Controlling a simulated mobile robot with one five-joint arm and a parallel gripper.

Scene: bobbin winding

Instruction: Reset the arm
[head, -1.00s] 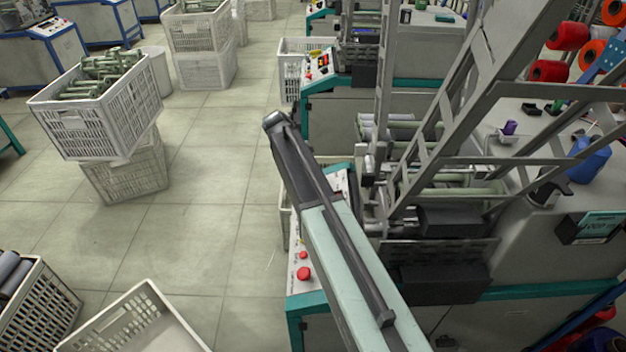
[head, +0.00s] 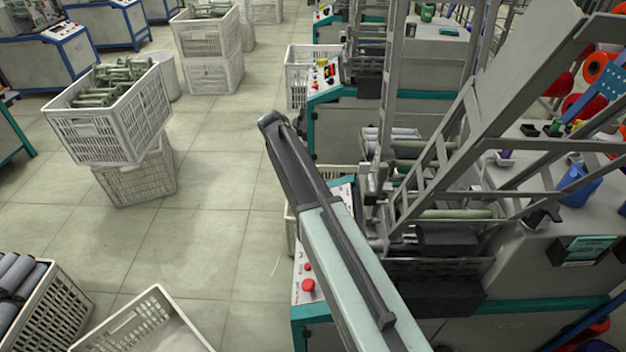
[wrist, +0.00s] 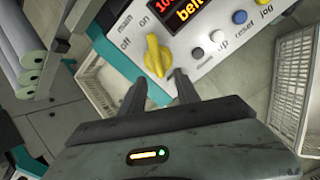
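My gripper (wrist: 159,92) shows in the wrist view with its two dark fingers apart and nothing between them. Beyond the fingers is a white control panel (wrist: 195,42) with a yellow knob (wrist: 157,56), grey, white and blue buttons and a red-lit display (wrist: 183,12). The fingers look apart from the knob, though the exact gap is hard to tell. In the head view my arm (head: 345,262) reaches forward over the near machine's left edge, and the gripper itself is hidden.
The winding machine (head: 535,262) with its grey frame stands right of the arm. A red button (head: 308,286) sits on its near panel. Stacked crates (head: 104,140) with bobbins stand left, and more crates (head: 150,318) at the near left. The tiled floor (head: 215,180) between is clear.

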